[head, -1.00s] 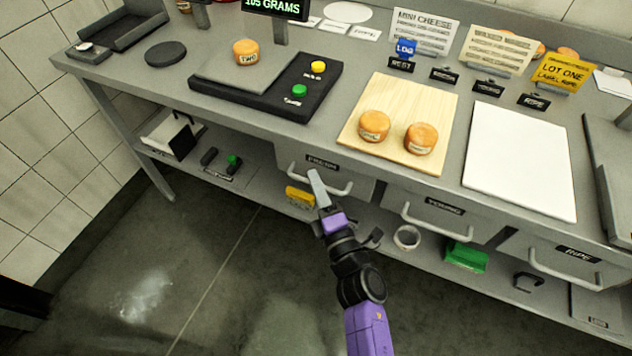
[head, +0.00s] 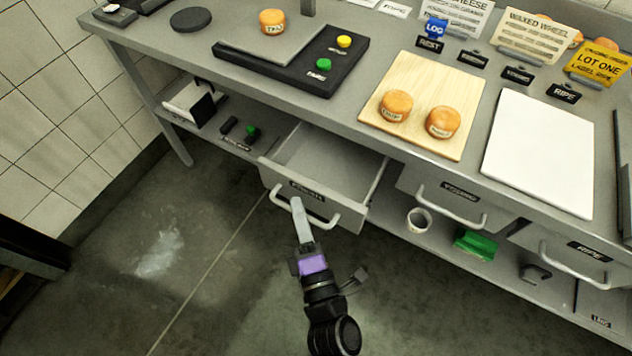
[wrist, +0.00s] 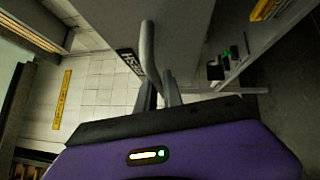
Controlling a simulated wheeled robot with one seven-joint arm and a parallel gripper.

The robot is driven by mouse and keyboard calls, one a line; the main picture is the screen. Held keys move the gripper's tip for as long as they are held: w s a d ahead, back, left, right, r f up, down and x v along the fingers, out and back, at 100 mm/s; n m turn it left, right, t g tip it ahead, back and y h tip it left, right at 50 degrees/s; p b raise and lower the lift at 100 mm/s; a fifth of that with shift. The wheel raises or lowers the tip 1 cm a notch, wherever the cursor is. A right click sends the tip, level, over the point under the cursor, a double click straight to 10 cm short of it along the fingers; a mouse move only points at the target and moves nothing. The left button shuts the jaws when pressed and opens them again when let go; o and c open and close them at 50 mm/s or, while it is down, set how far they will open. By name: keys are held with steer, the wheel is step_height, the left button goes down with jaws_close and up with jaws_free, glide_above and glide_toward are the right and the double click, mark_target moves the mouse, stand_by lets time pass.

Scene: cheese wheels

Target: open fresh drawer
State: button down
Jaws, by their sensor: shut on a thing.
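The fresh drawer (head: 312,190), a grey drawer with a black label and a curved metal handle (head: 322,222), stands well open under the counter in the head view. Its inside looks empty. My gripper (head: 299,208) is at the left part of the handle, shut on it. In the wrist view the handle (wrist: 148,55) runs down between the two dark fingers (wrist: 158,92). The drawer front with its label stands beside it.
The closed "young" drawer (head: 450,205) and "ripe" drawer (head: 580,262) are to the right. The counter (head: 405,55) above holds a scale, a wooden board (head: 455,80) with two cheese wheels, and a white board (head: 540,150). The floor in front is clear.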

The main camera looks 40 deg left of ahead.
steer(key=s, duration=0.2)
steer(key=s+d, duration=0.1)
steer(key=s, duration=0.2)
steer(key=shift+d+f, duration=0.1)
steer(key=shift+d, duration=0.05)
steer(key=c, duration=1.8)
jaws_free()
steer(key=shift+o, duration=0.2)
steer(key=v, duration=0.7)
steer(key=shift+s+d+b, duration=0.25)
steer(key=shift+d+b, duration=0.05)
